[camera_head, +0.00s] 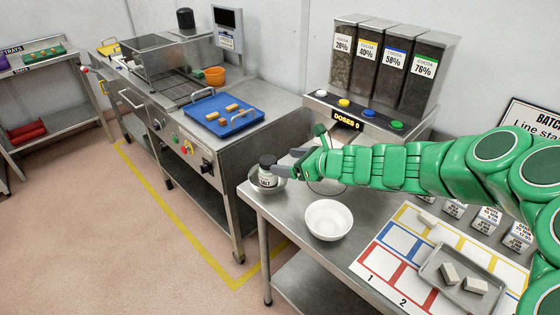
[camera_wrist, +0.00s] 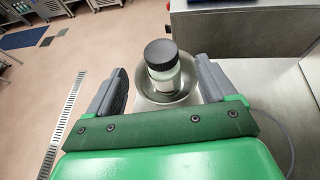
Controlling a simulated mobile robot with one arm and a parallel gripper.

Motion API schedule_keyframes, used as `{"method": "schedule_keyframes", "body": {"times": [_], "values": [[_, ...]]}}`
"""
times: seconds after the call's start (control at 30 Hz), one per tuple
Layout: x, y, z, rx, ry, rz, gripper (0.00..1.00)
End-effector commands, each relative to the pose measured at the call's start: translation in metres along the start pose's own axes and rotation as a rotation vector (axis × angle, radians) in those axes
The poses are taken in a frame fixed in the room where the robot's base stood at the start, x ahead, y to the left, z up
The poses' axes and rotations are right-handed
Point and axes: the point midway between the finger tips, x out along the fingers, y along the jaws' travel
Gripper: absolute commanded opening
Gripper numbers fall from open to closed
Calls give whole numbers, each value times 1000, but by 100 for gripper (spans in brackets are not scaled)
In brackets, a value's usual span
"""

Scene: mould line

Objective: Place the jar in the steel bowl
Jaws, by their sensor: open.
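The jar (camera_head: 267,176), with a black lid and a white label, appears to stand upright inside the steel bowl (camera_head: 252,180) at the table's left corner. In the wrist view the jar (camera_wrist: 163,75) is between my fingers with the bowl's rim (camera_wrist: 192,72) around it. Its base is hidden, so contact with the bowl floor cannot be seen. My gripper (camera_head: 285,168) is open, reaching in from the right. In the wrist view my gripper (camera_wrist: 160,85) has a finger on each side of the jar, with visible gaps.
A white bowl (camera_head: 328,221) stands close to the right on the steel table (camera_head: 285,215). A dispenser with several cocoa bins (camera_head: 385,65) is behind my arm. A numbered mat (camera_head: 395,265) with a small tray (camera_head: 440,283) lies at the right. Floor is open at the left.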

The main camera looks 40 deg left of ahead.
Motion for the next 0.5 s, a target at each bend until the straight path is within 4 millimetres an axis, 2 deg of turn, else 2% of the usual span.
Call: {"method": "schedule_keyframes", "body": {"times": [0.23, 0.5], "values": [[-26, -1, -1, 1, 1, -3, 85], [-38, -1, 0, 0, 1, -3, 85]]}}
